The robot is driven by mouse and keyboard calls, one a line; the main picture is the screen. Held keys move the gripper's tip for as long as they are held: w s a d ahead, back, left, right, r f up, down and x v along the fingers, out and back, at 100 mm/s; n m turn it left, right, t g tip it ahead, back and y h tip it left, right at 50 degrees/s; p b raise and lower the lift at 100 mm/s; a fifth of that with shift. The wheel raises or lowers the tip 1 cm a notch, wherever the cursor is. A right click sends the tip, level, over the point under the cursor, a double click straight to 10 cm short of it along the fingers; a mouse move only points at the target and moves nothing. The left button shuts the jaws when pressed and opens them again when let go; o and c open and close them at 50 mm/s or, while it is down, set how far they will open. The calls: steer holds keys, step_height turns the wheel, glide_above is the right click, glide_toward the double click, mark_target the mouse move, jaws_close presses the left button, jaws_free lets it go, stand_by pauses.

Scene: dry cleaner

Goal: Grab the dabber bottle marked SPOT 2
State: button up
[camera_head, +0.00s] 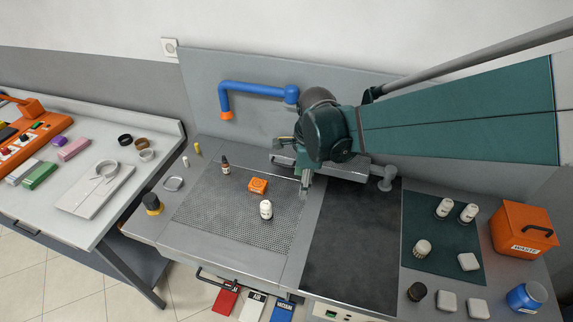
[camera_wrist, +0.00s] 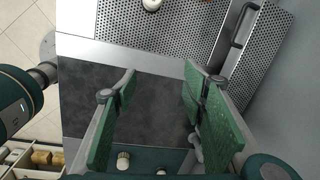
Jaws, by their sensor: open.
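Small white bottles with dark markings are in the head view; the labels are too small to read, so I cannot tell which is SPOT 2. One white bottle (camera_head: 266,210) stands on the perforated grid (camera_head: 215,225). Two more, a left bottle (camera_head: 444,208) and a right bottle (camera_head: 468,213), stand on the dark green mat (camera_head: 448,265). My gripper (camera_head: 306,184) is above the back of the work table, between grid and dark pad. In the wrist view my gripper (camera_wrist: 160,85) is open, with only the dark pad (camera_wrist: 150,115) visible between its green fingers.
An orange waste bin (camera_head: 522,230) and blue jar (camera_head: 526,297) stand at right. The dark pad is clear.

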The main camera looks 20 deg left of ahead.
mark_target(265, 203)
steer(key=a+f+m, duration=0.1)
steer(key=a+f, duration=0.2)
steer(key=a, duration=0.1)
steer(key=s+a+f+m+g, duration=0.1)
steer(key=a+f+m, duration=0.1)
steer(key=a+f, duration=0.1)
steer(key=s+a+f+m, duration=0.1)
steer(key=a+f, duration=0.2)
steer(key=a, duration=0.3)
steer(key=shift+s+m+h+p, duration=0.15)
steer(key=shift+m+h+p, duration=0.15)
steer(key=shift+h+p, duration=0.1)
steer(key=shift+d, duration=0.1)
steer(key=shift+f, duration=0.1)
steer(key=shift+f, duration=1.25)
steer(key=shift+f, duration=2.6)
steer(key=shift+s, duration=0.1)
steer(key=shift+c, duration=0.7)
steer(key=c, duration=0.9)
